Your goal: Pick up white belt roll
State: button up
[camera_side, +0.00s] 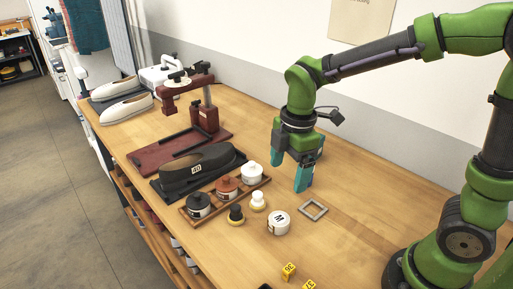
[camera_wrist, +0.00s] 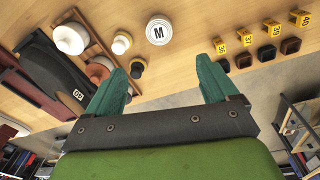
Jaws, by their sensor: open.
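The white belt roll (camera_side: 278,222), marked with a black M, rests on the wooden table in front of the small tray. It also shows in the wrist view (camera_wrist: 158,30), at the top centre beyond my fingertips. My gripper (camera_side: 288,175) has green arm parts and teal fingers. It points down over the table, behind the roll and apart from it. In the wrist view my gripper (camera_wrist: 160,68) has its two fingers spread, with nothing between them.
A wooden tray (camera_side: 222,207) holds black, brown and white-lidded jars. Two small daubers (camera_side: 258,201) stand beside it. A grey square frame (camera_side: 313,210) lies right of the roll. A dark shoe form (camera_side: 197,172) lies behind the tray. Yellow number tags (camera_side: 289,270) stand near the front.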

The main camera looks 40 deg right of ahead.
jog(key=n, duration=0.9)
send_over(279, 218)
jog(key=shift+g+h, duration=0.3)
jog(key=f, duration=1.1)
jog(key=shift+w+d+f, duration=0.1)
jog(key=shift+d+f, duration=0.1)
jog(key=shift+f, duration=0.05)
jog(key=shift+a+f, duration=0.2)
jog(key=shift+f, duration=2.45)
jog(key=c, duration=1.2)
jog(key=shift+r, duration=0.15)
